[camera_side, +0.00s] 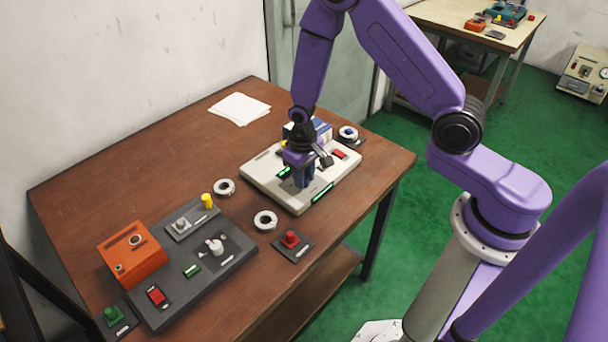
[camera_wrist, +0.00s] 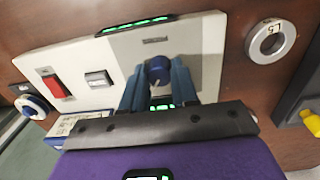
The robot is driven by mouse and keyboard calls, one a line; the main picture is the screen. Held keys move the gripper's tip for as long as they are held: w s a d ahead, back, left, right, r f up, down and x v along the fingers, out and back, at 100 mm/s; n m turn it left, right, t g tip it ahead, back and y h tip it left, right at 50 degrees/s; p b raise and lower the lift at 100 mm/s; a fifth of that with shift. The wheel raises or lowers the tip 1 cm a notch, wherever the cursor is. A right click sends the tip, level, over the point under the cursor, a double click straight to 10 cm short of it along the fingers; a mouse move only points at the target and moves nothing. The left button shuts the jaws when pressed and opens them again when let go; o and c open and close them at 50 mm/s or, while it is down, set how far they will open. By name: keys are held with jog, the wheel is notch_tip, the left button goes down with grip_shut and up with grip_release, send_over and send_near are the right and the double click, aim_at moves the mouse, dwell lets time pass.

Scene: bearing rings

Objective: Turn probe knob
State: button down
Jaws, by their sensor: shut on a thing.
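The probe knob (camera_wrist: 158,71) is a round dark blue knob with a pale mark, standing on a grey plate of the white panel (camera_wrist: 118,67). In the wrist view my gripper (camera_wrist: 159,82) has its two blue fingers on either side of the knob, shut on it. In the side view my gripper (camera_side: 303,178) points down over the white panel (camera_side: 262,180), and its fingers hide the knob there. A green-lit display (camera_wrist: 131,25) runs along the panel's edge.
On the panel are a red rocker switch (camera_wrist: 56,87) and a grey button (camera_wrist: 98,79). A metal ring (camera_wrist: 268,41) lies beside it. A dark control board (camera_side: 190,278), an orange box (camera_side: 132,250) and a red button (camera_side: 291,239) stand toward the left and front. Paper (camera_side: 240,108) lies behind.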

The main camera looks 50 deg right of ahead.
jog(key=shift+m, duration=1.1)
jog(key=c, duration=0.9)
grip_release()
jog(key=shift+o, duration=0.2)
jog(key=shift+r, duration=0.15)
notch_tip(320, 180, up, 17)
jog(key=shift+a, duration=0.3)
jog(key=shift+r, duration=0.1)
